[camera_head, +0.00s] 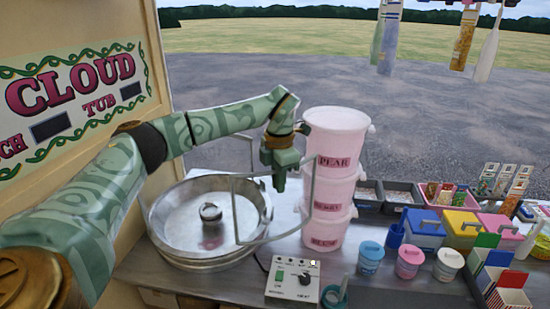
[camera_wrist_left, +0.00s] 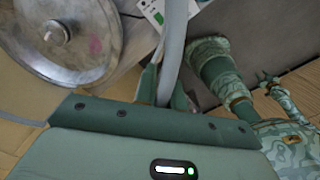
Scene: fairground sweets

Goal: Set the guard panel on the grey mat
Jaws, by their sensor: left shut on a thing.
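My left gripper (camera_head: 281,176) is shut on the guard panel, a clear sheet with a thin grey frame (camera_head: 236,212). The panel hangs upright in front of the right side of the metal tub (camera_head: 158,232). In the left wrist view, the panel's grey frame (camera_wrist_left: 174,62) runs up from between the fingers. A dark grey flat area (camera_head: 405,295) at the bottom of the head view may be the grey mat; I cannot tell for sure. My right gripper cannot be made out.
Stacked pink tubs (camera_head: 335,165) stand close to the panel's right. A white control box (camera_head: 292,280) sits below it on the counter. Small pots (camera_head: 409,261) and colored boxes (camera_head: 463,229) crowd the right. The metal tub also shows in the wrist view (camera_wrist_left: 85,65).

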